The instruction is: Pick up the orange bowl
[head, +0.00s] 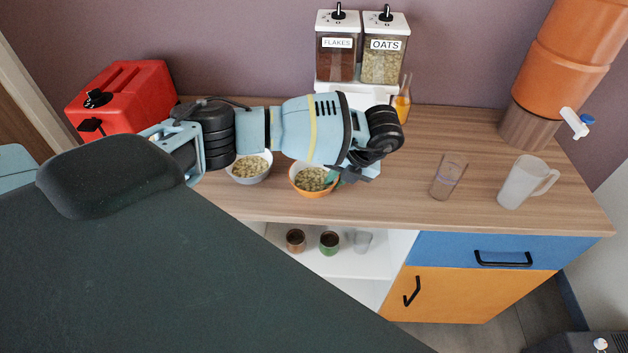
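The orange bowl (312,192) stands upright on the wooden counter and holds pale flakes or oats. My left arm reaches across from the left, above and behind the bowl. My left gripper (345,177) is at the bowl's right rim, and its fingers overlap that rim in the picture. The wrist hides part of the fingers, so I cannot tell whether they are open, shut or touching the bowl. My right gripper is not in view.
A white bowl (250,178) with similar contents stands left of the orange bowl. A glass (449,177) and a frosted jug (524,182) stand to the right. Cereal dispensers (360,60), a small bottle (403,102) and a red toaster (130,95) are behind. An orange dispenser (565,55) is far right.

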